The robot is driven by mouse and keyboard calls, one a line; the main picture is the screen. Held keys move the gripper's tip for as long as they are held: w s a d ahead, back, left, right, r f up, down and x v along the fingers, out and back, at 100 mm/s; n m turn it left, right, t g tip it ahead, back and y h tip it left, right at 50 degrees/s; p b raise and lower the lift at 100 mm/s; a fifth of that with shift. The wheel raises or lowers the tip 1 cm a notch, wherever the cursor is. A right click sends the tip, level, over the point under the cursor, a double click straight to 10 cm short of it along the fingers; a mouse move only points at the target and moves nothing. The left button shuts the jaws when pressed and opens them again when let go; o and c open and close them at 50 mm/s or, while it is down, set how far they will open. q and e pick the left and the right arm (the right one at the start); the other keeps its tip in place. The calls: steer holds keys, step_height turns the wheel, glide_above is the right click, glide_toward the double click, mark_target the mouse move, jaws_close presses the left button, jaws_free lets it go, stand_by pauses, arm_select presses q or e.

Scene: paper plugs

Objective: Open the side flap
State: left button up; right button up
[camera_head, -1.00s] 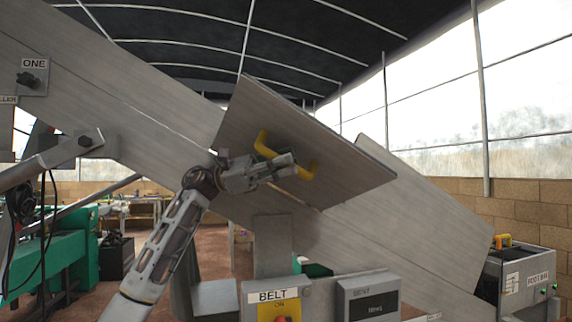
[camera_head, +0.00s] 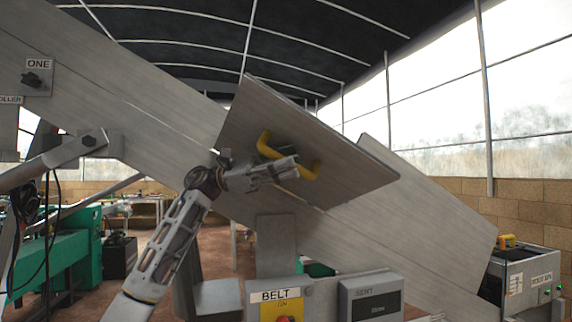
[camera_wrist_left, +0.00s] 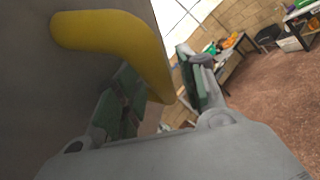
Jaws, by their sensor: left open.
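The side flap (camera_head: 345,165) is a grey metal panel on the sloping conveyor housing. It stands swung out from the housing, with its lower edge away from it. A yellow handle (camera_head: 265,145) is fixed to the flap's face. My left gripper (camera_head: 290,166) is at the handle, in front of the flap. In the left wrist view the yellow handle (camera_wrist_left: 120,38) runs down toward the space between the open fingers (camera_wrist_left: 160,95). I cannot tell whether a finger touches it. My right gripper is not in view.
The sloping grey housing (camera_head: 420,215) crosses the view. Below the flap are a BELT switch box (camera_head: 275,297) and a grey display box (camera_head: 370,298). A machine box (camera_head: 525,275) stands at the right, and green machinery (camera_head: 60,262) at the left.

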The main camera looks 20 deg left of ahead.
arm_select(q)
steer(key=v, duration=0.7)
steer(key=shift+a, duration=0.25)
steer(key=shift+f, duration=0.1)
stand_by(0.4)
